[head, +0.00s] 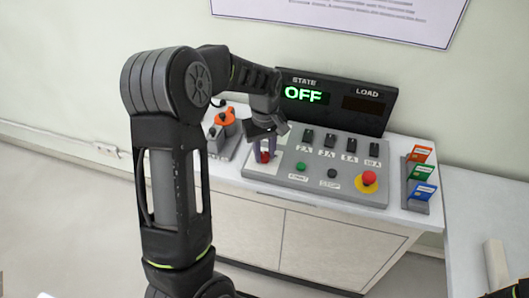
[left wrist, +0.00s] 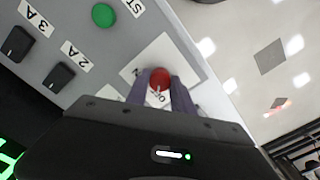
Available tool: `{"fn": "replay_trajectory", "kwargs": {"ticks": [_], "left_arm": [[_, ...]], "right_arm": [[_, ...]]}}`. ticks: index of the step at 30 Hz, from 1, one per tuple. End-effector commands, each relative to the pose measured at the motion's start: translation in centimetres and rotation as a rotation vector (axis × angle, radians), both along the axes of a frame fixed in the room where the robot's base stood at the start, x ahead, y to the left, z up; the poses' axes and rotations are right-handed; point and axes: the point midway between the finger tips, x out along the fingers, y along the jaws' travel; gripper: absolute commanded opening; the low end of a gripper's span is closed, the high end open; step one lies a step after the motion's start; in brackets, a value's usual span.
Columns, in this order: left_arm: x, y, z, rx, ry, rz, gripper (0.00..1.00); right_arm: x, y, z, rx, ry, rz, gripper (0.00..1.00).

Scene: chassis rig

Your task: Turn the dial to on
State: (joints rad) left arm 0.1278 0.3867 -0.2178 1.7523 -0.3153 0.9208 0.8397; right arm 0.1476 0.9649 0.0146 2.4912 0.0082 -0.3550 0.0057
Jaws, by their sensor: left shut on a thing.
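The red dial (head: 264,156) sits at the left end of the grey control panel (head: 325,185), on a white label plate. In the left wrist view the dial (left wrist: 160,78) shows between my fingers, with label letters partly covered beside it. My left gripper (head: 266,148) points down at the panel and is shut on the dial. Its fingers also show in the left wrist view (left wrist: 163,92). The display (head: 306,95) behind the panel reads OFF in green under STATE; the LOAD window is dark. My right gripper is not clearly seen.
Several black switches (head: 327,141), a green button (head: 300,167), a black button and a red emergency stop (head: 369,178) share the panel. An orange-knobbed device (head: 225,117) stands left of it. A rack of coloured cards (head: 420,172) stands at the right.

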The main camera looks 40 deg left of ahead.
Motion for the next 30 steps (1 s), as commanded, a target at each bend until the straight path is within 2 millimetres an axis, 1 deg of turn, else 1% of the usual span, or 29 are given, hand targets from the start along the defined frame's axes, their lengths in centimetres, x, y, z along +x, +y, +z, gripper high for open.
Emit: {"fn": "replay_trajectory", "kwargs": {"ticks": [8, 30], "left_arm": [[0.0, 0.0, -0.1, 0.0, -0.001, -0.216, 0.0], [0.0, 0.0, 0.0, 0.0, -0.001, -0.919, 0.0]], "right_arm": [[0.1, 0.1, -0.8, 0.003, -0.003, 0.001, 0.5], [0.3, 0.1, -2.3, 0.007, -0.01, 0.003, 0.5]]}}
